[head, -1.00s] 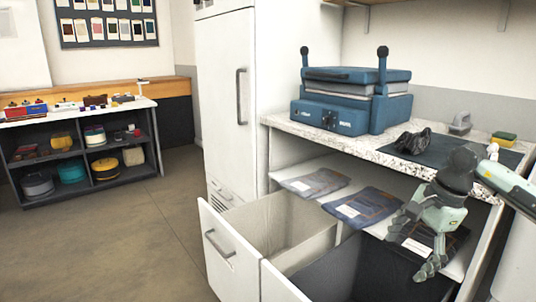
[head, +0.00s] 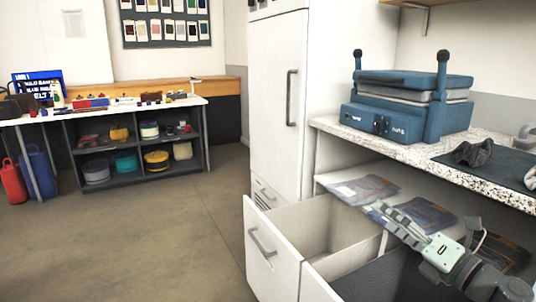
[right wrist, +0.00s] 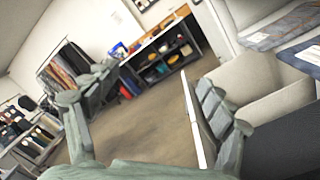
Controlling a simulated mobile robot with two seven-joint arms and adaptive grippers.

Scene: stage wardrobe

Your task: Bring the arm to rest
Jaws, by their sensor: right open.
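My right gripper (head: 385,218) is in the lower right of the head view, above the open drawers and in front of the shelf with folded garments. Its fingers point up and to the left. In the right wrist view the two fingers (right wrist: 150,110) are spread wide, with floor showing between them and nothing held. The white drawer front lies behind the right-hand finger in that view. My left gripper is not in view.
An open white drawer (head: 272,252) juts out, with a dark-lined one beside it. Folded jeans (head: 425,214) lie on the shelf. A blue press (head: 410,108) stands on the speckled counter (head: 390,150). Floor (head: 140,240) at left is clear.

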